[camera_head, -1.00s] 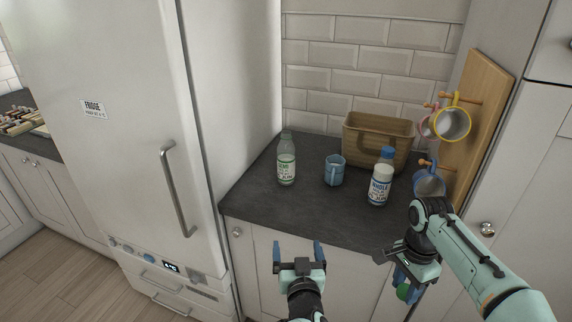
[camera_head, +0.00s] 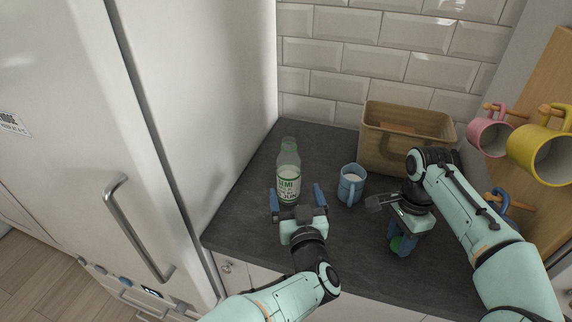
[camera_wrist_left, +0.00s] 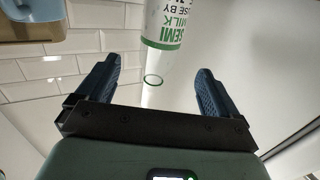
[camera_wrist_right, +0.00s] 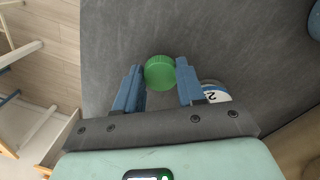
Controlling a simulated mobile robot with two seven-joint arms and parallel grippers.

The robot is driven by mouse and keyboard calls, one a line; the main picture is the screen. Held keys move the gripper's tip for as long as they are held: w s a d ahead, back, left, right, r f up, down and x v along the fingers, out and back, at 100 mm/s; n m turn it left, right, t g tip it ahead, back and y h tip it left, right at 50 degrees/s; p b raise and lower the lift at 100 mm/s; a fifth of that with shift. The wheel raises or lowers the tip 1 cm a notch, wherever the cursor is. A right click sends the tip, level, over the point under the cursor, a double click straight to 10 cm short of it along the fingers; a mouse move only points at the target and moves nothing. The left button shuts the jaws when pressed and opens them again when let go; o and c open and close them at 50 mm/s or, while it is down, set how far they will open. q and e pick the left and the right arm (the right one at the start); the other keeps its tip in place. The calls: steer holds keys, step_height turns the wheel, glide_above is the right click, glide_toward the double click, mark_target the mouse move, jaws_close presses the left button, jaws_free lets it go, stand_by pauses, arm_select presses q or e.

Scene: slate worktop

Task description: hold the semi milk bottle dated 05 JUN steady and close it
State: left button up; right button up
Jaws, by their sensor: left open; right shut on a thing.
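The semi milk bottle (camera_head: 288,168) stands upright and uncapped on the worktop, with a green-lettered label; its day is too small to read. It also shows in the left wrist view (camera_wrist_left: 178,22), beyond the fingertips. My left gripper (camera_head: 297,196) is open, its fingers pointing at the bottle's lower part from the front, and it grips nothing. My right gripper (camera_wrist_right: 160,85) is shut on a green cap (camera_wrist_right: 160,72). In the head view the green cap (camera_head: 395,244) hangs low at the right, well away from the bottle.
A blue mug (camera_head: 351,184) stands right of the bottle, with a wicker basket (camera_head: 375,140) behind. A blue-marked bottle (camera_wrist_right: 216,93) is partly visible beside my right fingers. Mugs hang on a wooden rack (camera_head: 560,90) at right. The fridge (camera_head: 215,120) walls the left side.

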mark_target(291, 176)
steer(key=shift+w, duration=0.1)
arm_select(q)
steer(key=shift+s, duration=0.1)
arm_select(e)
steer(key=shift+s, duration=0.2)
arm_select(q)
steer(key=w, duration=0.4)
steer(key=w+a, duration=0.1)
steer(key=w, duration=0.1)
arm_select(e)
steer(key=shift+w, duration=0.1)
arm_select(q)
steer(key=shift+w, duration=0.1)
steer(key=w, duration=0.4)
steer(key=w+a, duration=0.1)
steer(key=w, duration=0.1)
arm_select(e)
steer(key=shift+r, duration=0.2)
arm_select(q)
steer(key=shift+s, duration=0.1)
